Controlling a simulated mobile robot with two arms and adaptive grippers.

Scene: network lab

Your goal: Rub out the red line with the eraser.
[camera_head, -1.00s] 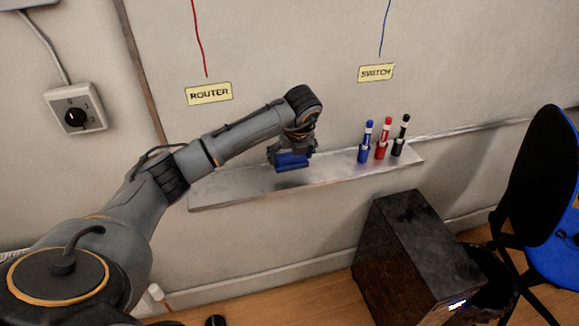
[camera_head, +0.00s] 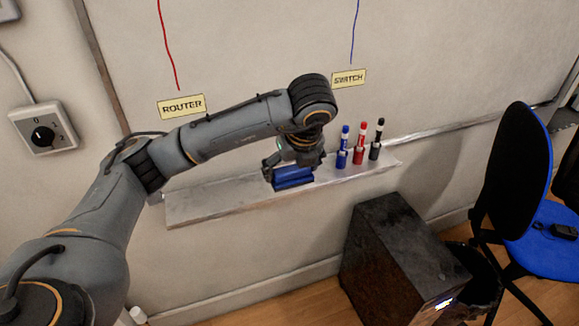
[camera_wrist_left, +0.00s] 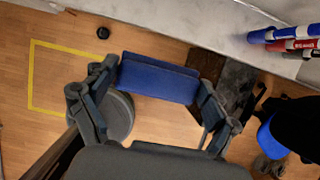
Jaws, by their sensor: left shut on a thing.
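The red line (camera_head: 168,45) runs down the whiteboard at the upper left of the head view and ends above the ROUTER label (camera_head: 182,106). The eraser (camera_head: 293,178) is a blue block with a darker top. My left gripper (camera_head: 294,165) is shut on it, in front of the board's tray and left of the markers. In the left wrist view the eraser (camera_wrist_left: 158,80) sits between both fingers, with floor behind it, clear of the tray. The red line does not show in the wrist view. My right gripper is not in view.
A blue line (camera_head: 354,35) ends above the SWITCH label (camera_head: 349,78). A dark cabinet (camera_head: 395,250) and a blue chair (camera_head: 545,240) stand at the right. A wall switch (camera_head: 43,130) is at the left.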

